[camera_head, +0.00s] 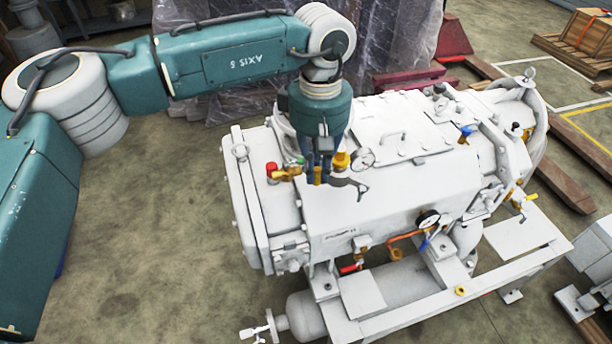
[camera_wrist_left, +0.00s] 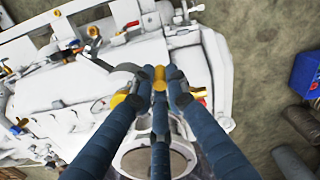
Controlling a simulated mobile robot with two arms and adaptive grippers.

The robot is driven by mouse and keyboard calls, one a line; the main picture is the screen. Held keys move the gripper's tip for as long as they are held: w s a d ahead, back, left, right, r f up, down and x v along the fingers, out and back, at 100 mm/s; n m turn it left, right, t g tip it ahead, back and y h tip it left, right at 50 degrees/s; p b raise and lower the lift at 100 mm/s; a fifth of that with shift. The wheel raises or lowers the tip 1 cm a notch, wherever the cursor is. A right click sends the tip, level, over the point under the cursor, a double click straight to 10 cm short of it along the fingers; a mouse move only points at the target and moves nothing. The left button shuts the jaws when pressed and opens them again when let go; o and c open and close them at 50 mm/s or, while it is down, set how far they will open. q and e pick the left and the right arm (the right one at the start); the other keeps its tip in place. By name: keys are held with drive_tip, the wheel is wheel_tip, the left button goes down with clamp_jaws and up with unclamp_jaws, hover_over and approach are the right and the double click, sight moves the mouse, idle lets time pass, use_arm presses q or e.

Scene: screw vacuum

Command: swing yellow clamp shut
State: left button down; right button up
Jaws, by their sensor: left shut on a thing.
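My left gripper (camera_head: 318,174) reaches down from above onto the white vacuum pump (camera_head: 370,215), near its left end. Its dark blue fingers are shut on a yellow piece, which I take to be the yellow clamp (camera_head: 317,177). In the left wrist view the yellow clamp (camera_wrist_left: 160,76) shows between the fingertips of the left gripper (camera_wrist_left: 160,84). Just right of the fingers is a second yellow part (camera_head: 341,161), with a grey hooked arm (camera_head: 352,184) below it. The fingers partly hide the clamp, so I cannot tell its angle. My right gripper is not in view.
A red knob (camera_head: 271,168) and an orange handle (camera_head: 286,174) stand just left of the fingers. A gauge (camera_head: 428,218) and orange pipe (camera_head: 405,236) are at the front. A plastic-wrapped load (camera_head: 235,55) stands behind. Floor at the left is clear.

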sight(341, 181)
use_arm(q)
drive_tip(key=d+n+b, duration=0.1)
drive_tip(key=n, duration=0.1)
drive_tip(key=d+n+b, duration=0.1)
drive_tip(key=n, duration=0.1)
drive_tip(key=d+n+b, duration=0.1)
drive_tip(key=n+b, duration=0.1)
drive_tip(key=n, duration=0.1)
drive_tip(key=shift+s, duration=0.1)
drive_tip(key=shift+w+d+n+b, duration=0.1)
drive_tip(key=shift+d+n+b, duration=0.15)
drive_tip(key=shift+n, duration=0.5)
drive_tip(key=shift+w+d+n+b, duration=0.1)
drive_tip(key=shift+d+n+b, duration=0.1)
drive_tip(key=shift+n, duration=0.55)
drive_tip(key=shift+r, duration=0.1)
drive_tip(key=c, duration=1.7)
unclamp_jaws()
drive_tip(key=shift+c, duration=0.2)
